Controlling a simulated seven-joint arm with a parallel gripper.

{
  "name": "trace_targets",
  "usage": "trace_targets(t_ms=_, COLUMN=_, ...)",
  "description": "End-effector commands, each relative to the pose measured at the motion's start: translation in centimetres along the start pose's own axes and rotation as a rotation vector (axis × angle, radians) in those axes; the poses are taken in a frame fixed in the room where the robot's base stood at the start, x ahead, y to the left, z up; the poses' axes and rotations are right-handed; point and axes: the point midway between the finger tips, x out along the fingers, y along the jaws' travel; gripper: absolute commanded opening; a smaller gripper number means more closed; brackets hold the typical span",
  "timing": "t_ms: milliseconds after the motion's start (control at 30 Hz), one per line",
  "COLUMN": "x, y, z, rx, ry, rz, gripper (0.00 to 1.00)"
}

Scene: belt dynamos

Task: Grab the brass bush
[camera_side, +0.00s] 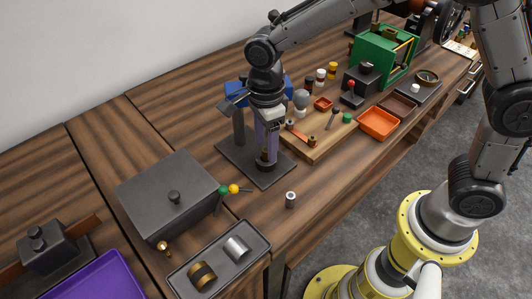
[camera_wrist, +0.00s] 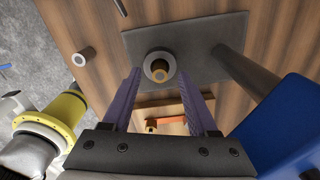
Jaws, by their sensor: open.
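A dark post (camera_side: 238,127) and blue block (camera_wrist: 285,125) stand close beside my gripper. A grey hollow cylinder (camera_side: 291,199) stands nearer the table edge. A grey tray (camera_side: 217,262) holds two cylinders. A lidded dark box (camera_side: 160,190) is left; a wooden board (camera_side: 320,145) is right.

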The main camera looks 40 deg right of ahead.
Motion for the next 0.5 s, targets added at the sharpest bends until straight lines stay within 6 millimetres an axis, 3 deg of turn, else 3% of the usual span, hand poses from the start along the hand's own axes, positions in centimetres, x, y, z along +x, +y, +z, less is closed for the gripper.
trace_targets(t_ms=133, x=1.6, y=0.1, z=0.0, rx=0.000, ry=0.001, rz=0.001, gripper=0.59)
trace_targets(t_ms=400, x=1.9, y=0.0, z=0.0, rx=0.000, ry=-0.001, rz=0.000, gripper=0.59)
trace_targets(t_ms=500, x=1.9, y=0.0, z=0.0, rx=0.000, ry=-0.001, rz=-0.001, gripper=0.43)
